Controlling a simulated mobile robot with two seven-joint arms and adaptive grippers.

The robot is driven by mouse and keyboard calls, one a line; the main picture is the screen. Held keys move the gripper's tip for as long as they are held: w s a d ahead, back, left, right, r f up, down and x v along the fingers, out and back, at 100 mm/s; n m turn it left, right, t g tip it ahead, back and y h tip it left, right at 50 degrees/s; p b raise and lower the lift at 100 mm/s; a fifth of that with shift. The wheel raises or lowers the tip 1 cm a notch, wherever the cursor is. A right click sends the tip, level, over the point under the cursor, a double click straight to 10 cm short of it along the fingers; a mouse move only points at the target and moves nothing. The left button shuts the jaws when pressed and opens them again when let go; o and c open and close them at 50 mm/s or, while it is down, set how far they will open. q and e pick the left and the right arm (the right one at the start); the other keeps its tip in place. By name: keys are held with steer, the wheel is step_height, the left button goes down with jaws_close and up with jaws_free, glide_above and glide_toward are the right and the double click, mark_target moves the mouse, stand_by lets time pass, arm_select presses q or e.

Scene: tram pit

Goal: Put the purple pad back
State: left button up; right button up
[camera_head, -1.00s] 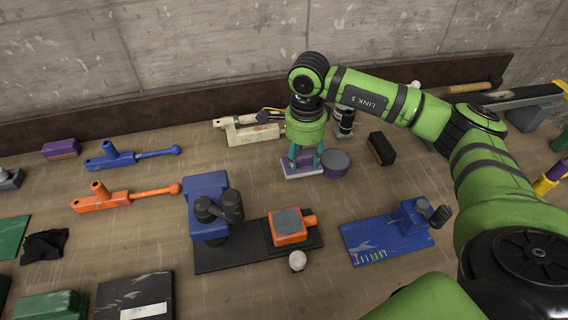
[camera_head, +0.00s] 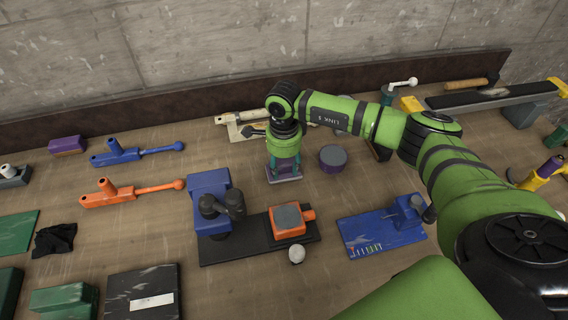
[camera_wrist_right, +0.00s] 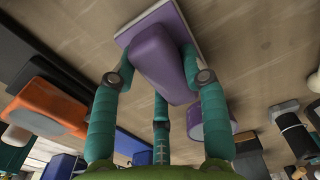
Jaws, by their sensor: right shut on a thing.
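The purple pad (camera_wrist_right: 160,62) is a purple block on a flat, pale lavender plate. In the right wrist view it sits between the teal fingers of my right gripper (camera_wrist_right: 158,85), which is shut on the block. In the head view the pad's plate (camera_head: 284,177) shows below my right gripper (camera_head: 284,165), near the back middle of the table. The fingers hide most of the block there. I cannot tell whether the plate touches the table. My left gripper is not in view.
A cream tool (camera_head: 240,128) lies behind, near the wall. The orange block on a black plate (camera_head: 288,221) and the blue fixture (camera_head: 211,201) are in front. Bare table lies left of the pad.

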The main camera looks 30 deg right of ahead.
mark_target(283, 164)
steer(key=o, duration=1)
steer(key=shift+p, duration=0.3)
steer(key=r+b, duration=0.2)
steer(key=r, duration=0.1)
steer(key=r+b, duration=0.2)
steer(key=r, duration=0.1)
steer(key=shift+w+a, duration=0.1)
steer(key=shift+a, duration=0.1)
steer(key=shift+r, duration=0.45)
